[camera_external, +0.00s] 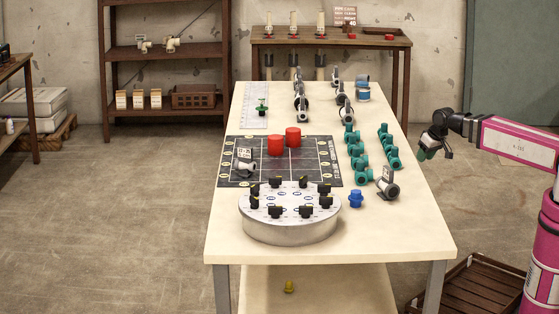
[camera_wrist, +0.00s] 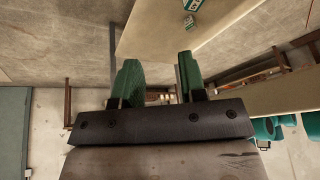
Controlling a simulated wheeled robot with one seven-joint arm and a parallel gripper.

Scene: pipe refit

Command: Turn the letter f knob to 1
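A round grey panel (camera_external: 290,230) stands at the near end of the cream table. Several black knobs with yellow marks sit in a ring on its top. The labels beside them are too small to read, so I cannot tell which knob is letter f. My gripper (camera_external: 428,154) is in the air beyond the table's right edge, well apart from the panel. In the wrist view my gripper (camera_wrist: 160,80) shows two green fingers spread apart with nothing between them. The panel and its knobs cannot be made out in the wrist view.
A blue fitting (camera_external: 356,199) and a grey fitting (camera_external: 387,187) lie right of the panel. Several green fittings (camera_external: 362,169) stand along the right side. A brown crate (camera_external: 468,290) is on the floor.

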